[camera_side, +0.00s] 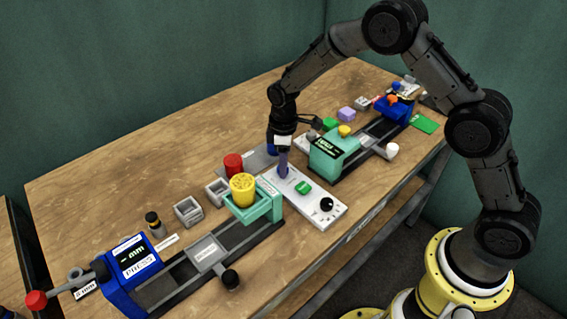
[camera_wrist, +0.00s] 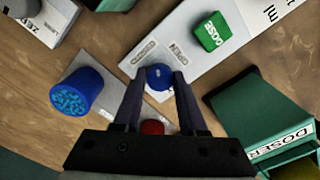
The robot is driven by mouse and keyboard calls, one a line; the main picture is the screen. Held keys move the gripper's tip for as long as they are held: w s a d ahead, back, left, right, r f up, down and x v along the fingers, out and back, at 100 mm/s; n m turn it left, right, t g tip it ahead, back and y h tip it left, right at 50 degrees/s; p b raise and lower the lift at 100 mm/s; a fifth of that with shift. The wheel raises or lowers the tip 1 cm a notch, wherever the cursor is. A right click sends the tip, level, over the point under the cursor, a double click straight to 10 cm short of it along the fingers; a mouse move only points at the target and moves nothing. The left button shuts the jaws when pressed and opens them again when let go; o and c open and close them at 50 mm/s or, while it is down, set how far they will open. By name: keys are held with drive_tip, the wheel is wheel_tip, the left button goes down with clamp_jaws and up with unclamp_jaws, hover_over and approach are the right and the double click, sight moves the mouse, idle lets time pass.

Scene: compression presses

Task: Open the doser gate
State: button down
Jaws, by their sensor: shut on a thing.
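The blue knob (camera_wrist: 159,76) stands on the white panel (camera_wrist: 190,55) in the wrist view. My gripper (camera_wrist: 160,82) has its two dark fingers on either side of it and is shut on it. In the side view my gripper (camera_side: 283,173) reaches down to the left end of the white panel (camera_side: 335,217); the fingers hide most of the knob there. A label reading OPEN and a second small label lie just beyond the knob in the wrist view. The teal doser (camera_wrist: 262,112), marked DOSER, is at the right. Its yellow hopper (camera_side: 242,188) shows in the side view.
A green DOSE button (camera_wrist: 212,32) and black dial (camera_side: 326,204) are on the panel. A blue cylinder (camera_wrist: 77,92) and red cylinder (camera_side: 233,164) stand close by. A teal press (camera_side: 328,157) is behind the panel; a blue press (camera_side: 132,270) is at the front left.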

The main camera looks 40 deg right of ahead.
drive_tip(key=m, duration=0.5)
drive_tip(key=shift+a+r+m, duration=0.1)
drive_tip(key=shift+m, duration=0.2)
drive_tip(key=m, duration=0.5)
drive_tip(key=shift+m, duration=0.4)
drive_tip(key=shift+c, duration=2.3)
unclamp_jaws()
wheel_tip(320, 180, up, 14)
